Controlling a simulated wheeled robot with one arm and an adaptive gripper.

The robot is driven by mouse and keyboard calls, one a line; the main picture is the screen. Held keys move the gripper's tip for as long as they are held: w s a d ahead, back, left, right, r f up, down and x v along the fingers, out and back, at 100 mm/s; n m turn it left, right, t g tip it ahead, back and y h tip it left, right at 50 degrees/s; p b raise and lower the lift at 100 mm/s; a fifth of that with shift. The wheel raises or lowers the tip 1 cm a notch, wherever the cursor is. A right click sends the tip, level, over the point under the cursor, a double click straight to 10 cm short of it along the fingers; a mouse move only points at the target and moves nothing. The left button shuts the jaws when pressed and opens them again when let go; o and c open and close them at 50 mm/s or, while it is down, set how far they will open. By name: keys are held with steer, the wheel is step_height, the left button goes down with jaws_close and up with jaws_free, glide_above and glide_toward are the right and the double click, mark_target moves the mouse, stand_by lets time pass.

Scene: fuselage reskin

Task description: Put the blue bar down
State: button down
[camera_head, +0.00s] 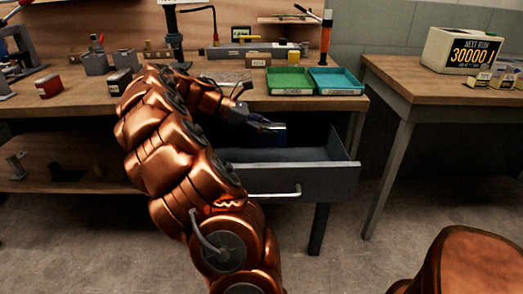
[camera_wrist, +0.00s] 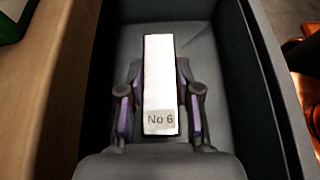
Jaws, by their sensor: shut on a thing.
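I cannot tell how far the bar is from the drawer floor.
The wooden workbench (camera_head: 300,103) stands above the drawer. A second table (camera_head: 420,80) stands to the right. The drawer floor shows free room around the bar.

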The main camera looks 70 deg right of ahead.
mark_target(265, 139)
steer(key=f, duration=0.3)
steer(key=shift+w+a+f+b, duration=0.1)
steer(key=shift+w+f+b, duration=0.2)
steer(key=shift+f+b, duration=0.7)
steer(key=shift+f, duration=1.2)
steer(key=c, duration=0.8)
jaws_free()
steer(key=shift+f, duration=0.2)
steer(key=shift+w+a+r, duration=0.1)
steer(key=shift+w+r, duration=0.1)
steer(key=shift+r, duration=0.1)
steer(key=p+v, duration=0.3)
steer(key=v, duration=0.8)
steer(key=shift+w+a, duration=0.15)
